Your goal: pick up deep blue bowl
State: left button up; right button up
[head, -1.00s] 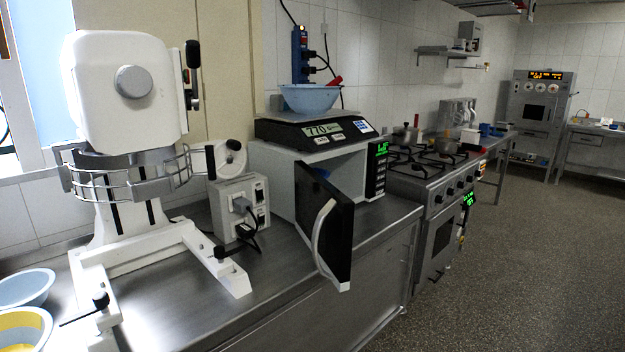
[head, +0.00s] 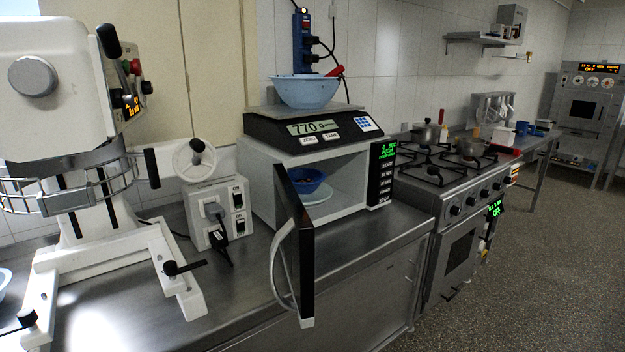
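A deep blue bowl (head: 306,181) sits inside the open microwave (head: 344,178), on a pale round plate (head: 317,194). The open microwave door (head: 300,250) stands out toward the front and hides part of the inside to the left of the bowl. A light blue bowl (head: 306,92) with a red-handled tool in it sits on the black scale on top of the microwave. Neither of my grippers shows in the head view.
A white stand mixer (head: 60,100) and a white box with plugs (head: 218,212) stand left of the microwave. A gas stove (head: 460,200) with pots is to the right. The steel counter (head: 240,285) is bare in front of the mixer and box. Floor is clear at right.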

aim_at(304, 183)
jog(key=i+l, duration=0.2)
jog(key=l, duration=0.15)
jog(key=i+l+u, duration=0.1)
jog(key=l, duration=0.25)
jog(key=i+l, duration=0.5)
jog(key=l, duration=0.25)
jog(key=i+l+u, duration=0.1)
jog(key=l, duration=0.3)
jog(key=i, duration=0.1)
